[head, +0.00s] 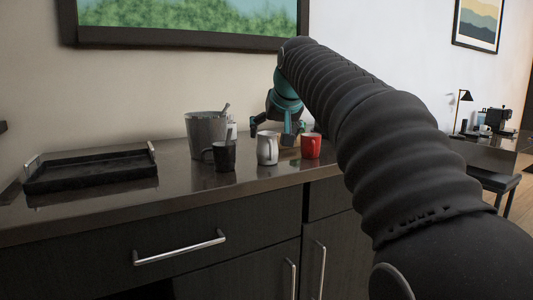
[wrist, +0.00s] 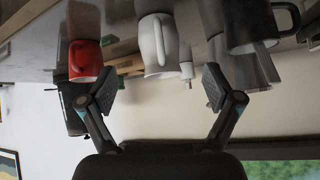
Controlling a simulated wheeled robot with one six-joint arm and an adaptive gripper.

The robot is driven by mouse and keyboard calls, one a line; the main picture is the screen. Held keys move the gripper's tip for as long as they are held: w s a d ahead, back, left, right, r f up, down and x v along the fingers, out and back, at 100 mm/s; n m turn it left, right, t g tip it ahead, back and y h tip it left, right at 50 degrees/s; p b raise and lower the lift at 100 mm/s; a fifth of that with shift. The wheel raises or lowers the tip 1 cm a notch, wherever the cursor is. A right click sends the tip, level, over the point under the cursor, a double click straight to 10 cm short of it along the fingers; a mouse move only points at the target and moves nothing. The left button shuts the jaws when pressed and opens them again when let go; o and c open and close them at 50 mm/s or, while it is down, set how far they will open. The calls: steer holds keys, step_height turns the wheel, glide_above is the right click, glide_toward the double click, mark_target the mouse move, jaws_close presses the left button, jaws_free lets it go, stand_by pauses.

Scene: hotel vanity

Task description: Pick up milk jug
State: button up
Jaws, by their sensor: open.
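The milk jug (head: 267,149) is a pale, whitish vessel that stands upright on the dark counter, between a black mug and a red mug. In the wrist view, which is upside down, the jug (wrist: 156,48) and its handle appear at the top centre, between the lines of my fingers. My gripper (head: 276,128) is open and empty, beside and a little above the jug. The wrist view shows both fingers of my gripper (wrist: 160,88) spread wide, with the jug beyond the tips and apart from them.
The black mug (head: 224,157) stands close left of the jug, with a grey bucket (head: 203,130) behind it. The red mug (head: 311,147) is close on the right. A black tray (head: 92,172) with metal handles lies far left. Bare counter lies between tray and bucket.

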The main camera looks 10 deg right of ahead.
mark_target(267, 153)
steer(key=x, duration=0.9)
steer(key=shift+w+f, duration=0.2)
steer(key=shift+f, duration=0.1)
steer(key=c, duration=1.4)
